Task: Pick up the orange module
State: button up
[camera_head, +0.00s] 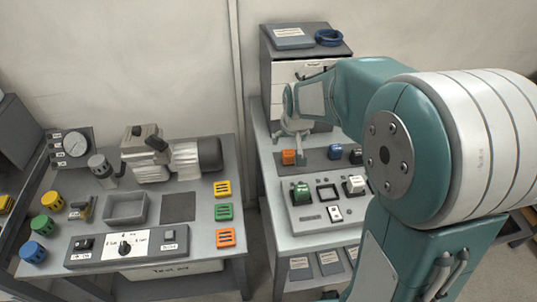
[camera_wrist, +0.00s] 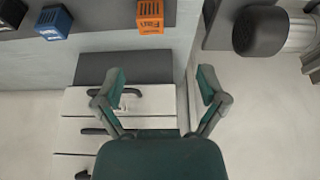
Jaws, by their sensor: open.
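The orange module (camera_head: 288,157) is a small block on the dark mat (camera_head: 317,161) at the left of the right-hand bench. In the wrist view the orange module (camera_wrist: 151,15) shows at the top edge, with dark lettering on its face. My gripper (camera_head: 297,148) is at the back of that bench, close to the module in the head view. The wrist view shows my gripper (camera_wrist: 162,86) open with nothing between its fingers. The module lies beyond the fingertips there, apart from them. The gripper partly overlaps the mat area in the head view.
Blue (camera_head: 335,152) and black (camera_head: 356,156) modules stand right of the orange one. A control panel (camera_head: 318,214) with green and white parts lies in front. A drawer cabinet (camera_head: 283,75) stands behind. The left bench holds another orange block (camera_head: 226,238).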

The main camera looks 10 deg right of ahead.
aim_at(286, 154)
jog(key=w+f, duration=0.1)
jog(key=f, duration=0.1)
jog(key=w+d+f, duration=0.1)
jog(key=f, duration=0.1)
jog(key=d+f, duration=0.1)
jog(key=shift+w+f, duration=0.4)
jog(key=shift+a+f, duration=0.25)
jog(key=shift+a, duration=0.05)
jog(key=f, duration=0.2)
jog(key=a+f, duration=0.1)
jog(key=shift+w+f, duration=0.3)
jog(key=shift+w, duration=0.05)
jog(key=shift+w+d+f, duration=0.35)
jog(key=shift+d+f, duration=0.1)
jog(key=shift+f, duration=0.15)
jog(key=shift+d, duration=0.35)
jog(key=shift+a, duration=0.5)
jog(key=c, duration=1.3)
